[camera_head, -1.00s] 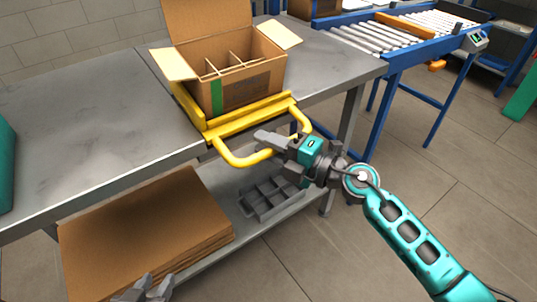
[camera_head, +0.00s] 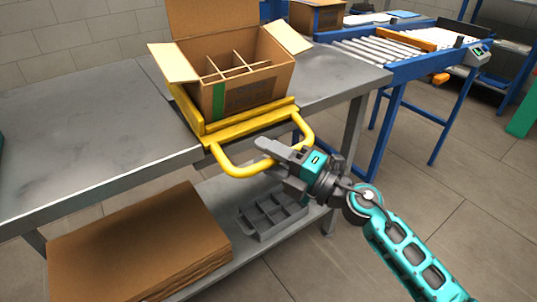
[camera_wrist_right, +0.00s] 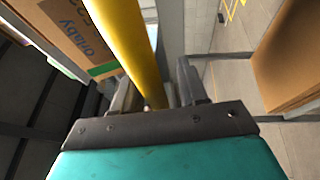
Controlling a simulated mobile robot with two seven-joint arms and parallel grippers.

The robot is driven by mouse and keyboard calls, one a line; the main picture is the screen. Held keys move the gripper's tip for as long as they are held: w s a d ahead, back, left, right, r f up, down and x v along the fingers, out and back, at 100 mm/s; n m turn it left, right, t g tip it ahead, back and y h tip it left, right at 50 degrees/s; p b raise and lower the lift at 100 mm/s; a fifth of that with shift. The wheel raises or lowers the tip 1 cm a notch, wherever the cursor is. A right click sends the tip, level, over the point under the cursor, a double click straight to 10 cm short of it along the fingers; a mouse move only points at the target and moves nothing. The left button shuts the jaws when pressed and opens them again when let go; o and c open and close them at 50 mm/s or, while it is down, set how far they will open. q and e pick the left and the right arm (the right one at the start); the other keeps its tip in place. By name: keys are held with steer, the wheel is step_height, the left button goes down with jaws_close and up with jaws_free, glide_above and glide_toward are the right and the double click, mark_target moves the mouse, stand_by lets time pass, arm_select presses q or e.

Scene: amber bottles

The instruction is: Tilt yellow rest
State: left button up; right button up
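The yellow rest (camera_head: 252,122) sits at the front edge of the grey metal table, its looped handle (camera_head: 236,171) sticking out over the edge. An open cardboard box (camera_head: 250,92) with dividers and a green stripe stands on it. My left gripper is out of view.
A blue roller conveyor (camera_head: 390,55) stands behind at right. The floor at right is open.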

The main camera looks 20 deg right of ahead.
steer(key=shift+r, duration=0.1)
steer(key=v, duration=1.3)
steer(key=shift+b, duration=0.3)
